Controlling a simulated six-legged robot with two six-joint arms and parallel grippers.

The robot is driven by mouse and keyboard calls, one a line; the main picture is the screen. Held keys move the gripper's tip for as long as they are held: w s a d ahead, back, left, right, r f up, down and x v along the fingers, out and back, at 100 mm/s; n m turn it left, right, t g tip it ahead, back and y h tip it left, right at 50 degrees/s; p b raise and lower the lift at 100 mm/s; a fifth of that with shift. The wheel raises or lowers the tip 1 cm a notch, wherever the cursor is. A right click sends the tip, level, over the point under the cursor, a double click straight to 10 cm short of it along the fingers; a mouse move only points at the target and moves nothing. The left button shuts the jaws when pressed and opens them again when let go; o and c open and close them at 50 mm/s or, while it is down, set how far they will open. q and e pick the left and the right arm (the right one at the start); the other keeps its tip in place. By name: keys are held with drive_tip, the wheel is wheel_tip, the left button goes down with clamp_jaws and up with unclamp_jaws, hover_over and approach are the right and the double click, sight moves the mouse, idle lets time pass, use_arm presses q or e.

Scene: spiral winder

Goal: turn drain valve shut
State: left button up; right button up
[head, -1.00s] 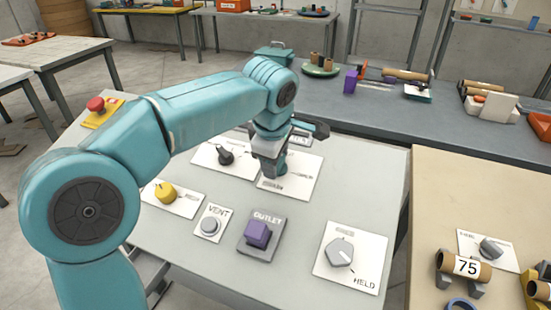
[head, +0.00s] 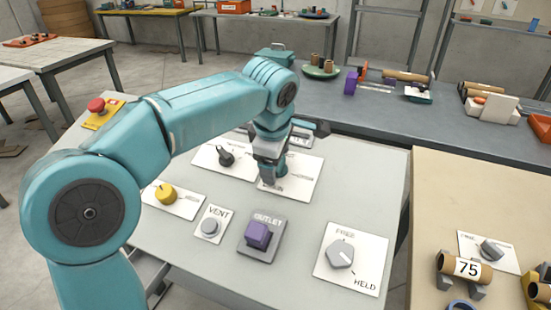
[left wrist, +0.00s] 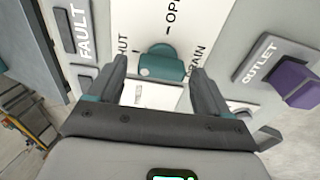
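The drain valve is a teal knob (left wrist: 163,65) on a white plate (left wrist: 140,20) lettered SHUT, OPEN and DRAIN. A small white dot shows on the knob's left end, on the side of the SHUT lettering. My left gripper (left wrist: 158,68) is open, with one finger on each side of the knob and a visible gap at both sides. In the head view my left gripper (head: 270,178) reaches down over the drain plate (head: 308,178) and largely hides the knob. My right gripper is not in view.
Close around are a black knob (head: 226,158), a yellow knob (head: 167,194), the VENT button (head: 210,226), the purple OUTLET knob (head: 258,235) and the grey FREE/HELD knob (head: 341,253). A red stop button (head: 97,105) sits at the panel's far left.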

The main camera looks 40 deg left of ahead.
use_arm(q)
drive_tip(key=p+v, duration=0.3)
drive_tip(key=v, duration=1.3)
drive_tip(key=shift+r+p, duration=0.2)
drive_tip(key=shift+p, duration=0.15)
